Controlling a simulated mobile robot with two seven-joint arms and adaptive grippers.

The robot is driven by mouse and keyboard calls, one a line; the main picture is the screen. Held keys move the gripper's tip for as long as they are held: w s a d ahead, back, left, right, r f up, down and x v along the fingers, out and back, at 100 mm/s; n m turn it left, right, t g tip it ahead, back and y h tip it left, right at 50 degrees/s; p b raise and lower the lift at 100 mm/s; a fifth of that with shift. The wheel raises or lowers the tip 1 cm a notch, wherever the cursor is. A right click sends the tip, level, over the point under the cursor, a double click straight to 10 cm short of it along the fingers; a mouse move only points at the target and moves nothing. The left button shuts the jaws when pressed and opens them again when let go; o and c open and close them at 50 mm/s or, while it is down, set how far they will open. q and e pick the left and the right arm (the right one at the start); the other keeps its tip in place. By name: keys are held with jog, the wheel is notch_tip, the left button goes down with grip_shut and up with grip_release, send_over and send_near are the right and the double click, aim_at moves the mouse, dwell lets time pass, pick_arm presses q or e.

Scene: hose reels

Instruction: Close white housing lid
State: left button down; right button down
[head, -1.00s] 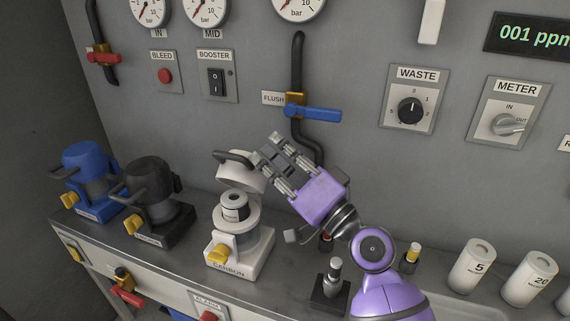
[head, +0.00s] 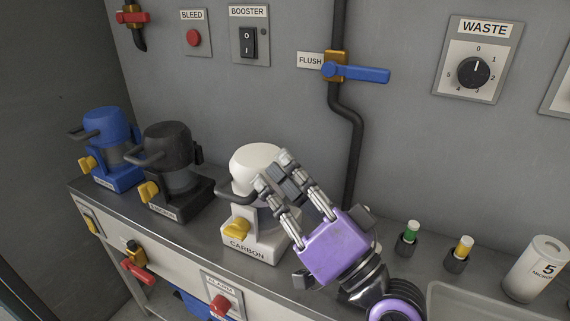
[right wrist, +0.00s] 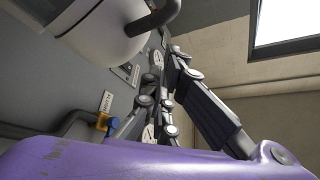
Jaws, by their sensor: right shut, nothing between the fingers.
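The white housing (head: 259,242), labelled CARBON, stands on the counter, with a yellow latch (head: 236,230) on its front. Its white lid (head: 255,162) sits down over the top with the dark handle (head: 235,192) toward the front left. Whether it is fully seated is hard to tell, as my gripper covers part of the rim. My right gripper (head: 275,170) is shut and empty at the lid's right side, close to or touching it. In the right wrist view the lid (right wrist: 108,32) looms above the purple palm. My left gripper is not in view.
A black housing (head: 168,148) and a blue housing (head: 103,128) stand to the left. Behind are the wall, a pipe and the blue FLUSH lever (head: 362,74). To the right are small green and yellow-topped pieces and a white cartridge (head: 537,268) marked 5.

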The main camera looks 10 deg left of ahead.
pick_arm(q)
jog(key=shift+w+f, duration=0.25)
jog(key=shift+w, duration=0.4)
pick_arm(e)
jog(key=shift+s+a+f, duration=0.15)
jog(key=shift+s+f, duration=0.25)
jog(key=shift+f, duration=0.4)
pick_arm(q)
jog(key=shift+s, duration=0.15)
